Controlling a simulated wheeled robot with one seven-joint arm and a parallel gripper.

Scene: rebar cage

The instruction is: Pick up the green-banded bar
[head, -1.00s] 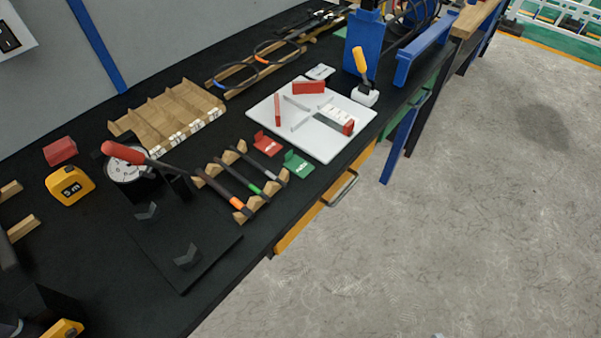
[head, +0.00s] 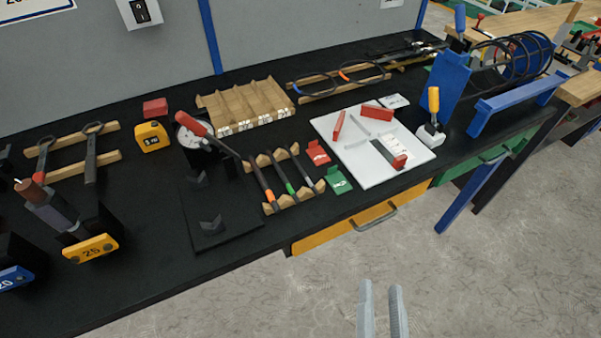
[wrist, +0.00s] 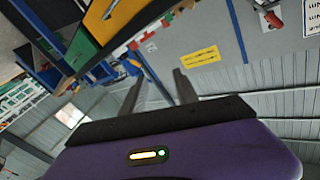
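The green-banded bar (head: 285,179) is a thin dark bar lying across a pair of notched wooden rests (head: 263,158) on the black bench. It lies between an orange-banded bar (head: 261,180) on its left and a bar with a grey end (head: 302,170) on its right. My gripper (head: 381,285) is at the bottom of the head view, in front of the bench over the floor, well away from the bars. Its fingers are apart with nothing between them. In the wrist view my gripper (wrist: 159,74) also shows parted, empty fingers; the bars cannot be made out there.
Green (head: 338,180) and red (head: 318,152) brackets sit right of the bars, then a white board (head: 347,153). A black plate (head: 228,224) and red-handled tool (head: 195,127) stand left. An orange drawer (head: 335,228) with a handle is below the bench edge. Floor is clear.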

